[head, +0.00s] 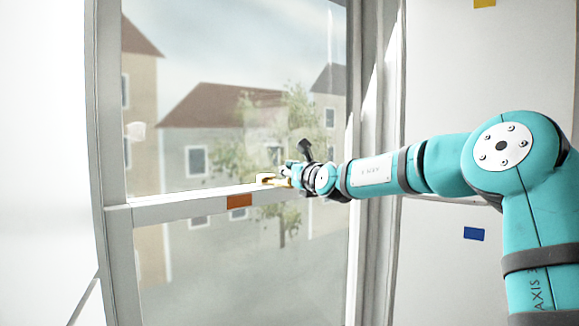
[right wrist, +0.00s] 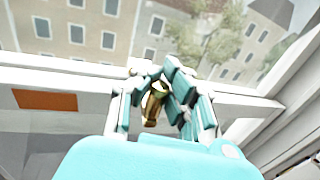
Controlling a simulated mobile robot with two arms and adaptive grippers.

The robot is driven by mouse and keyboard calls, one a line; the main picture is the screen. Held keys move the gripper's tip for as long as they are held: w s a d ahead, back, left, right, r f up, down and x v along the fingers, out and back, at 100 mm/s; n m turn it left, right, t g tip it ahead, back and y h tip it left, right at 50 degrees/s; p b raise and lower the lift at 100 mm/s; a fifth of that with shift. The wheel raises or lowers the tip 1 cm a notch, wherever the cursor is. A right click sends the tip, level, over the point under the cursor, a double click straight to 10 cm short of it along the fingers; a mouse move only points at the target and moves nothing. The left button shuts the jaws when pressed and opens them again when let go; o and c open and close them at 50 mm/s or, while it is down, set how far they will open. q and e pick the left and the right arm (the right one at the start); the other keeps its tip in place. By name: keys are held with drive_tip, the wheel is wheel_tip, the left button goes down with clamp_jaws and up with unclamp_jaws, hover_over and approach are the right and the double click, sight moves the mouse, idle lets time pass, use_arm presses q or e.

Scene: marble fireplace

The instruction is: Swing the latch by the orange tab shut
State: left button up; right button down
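The orange tab (head: 239,200) is a flat patch on the white horizontal rail of the window. It also shows at the left of the right wrist view (right wrist: 45,100). A small brass latch (head: 267,179) sits on top of the rail, just right of the tab. My right gripper (head: 284,174) reaches it from the right. In the right wrist view its fingers are drawn close together around the brass latch piece (right wrist: 154,104), with one finger on each side. The fingers hide part of the latch. My left gripper is not in view.
The tall window frame (head: 115,240) surrounds glass panes above and below the rail, with houses and a tree beyond. A yellow tab (head: 484,3) and a blue tab (head: 474,234) are on the pale surface at right, behind my right arm.

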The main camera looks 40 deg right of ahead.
drive_tip(key=shift+f, duration=0.5)
drive_tip(key=c, duration=2)
unclamp_jaws()
drive_tip(key=o, duration=0.7)
drive_tip(key=shift+s+a+r, duration=0.25)
drive_tip(key=shift+s+r, duration=0.05)
drive_tip(key=shift+s, duration=0.15)
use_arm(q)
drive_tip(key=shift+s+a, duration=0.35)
use_arm(e)
drive_tip(key=shift+o, duration=0.3)
drive_tip(key=shift+d+r, duration=0.1)
drive_tip(key=shift+d, duration=0.15)
drive_tip(key=shift+s+a, duration=0.2)
drive_tip(key=shift+s, duration=0.15)
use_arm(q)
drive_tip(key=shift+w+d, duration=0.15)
use_arm(e)
drive_tip(key=s+a, duration=0.2)
drive_tip(key=s, duration=0.9)
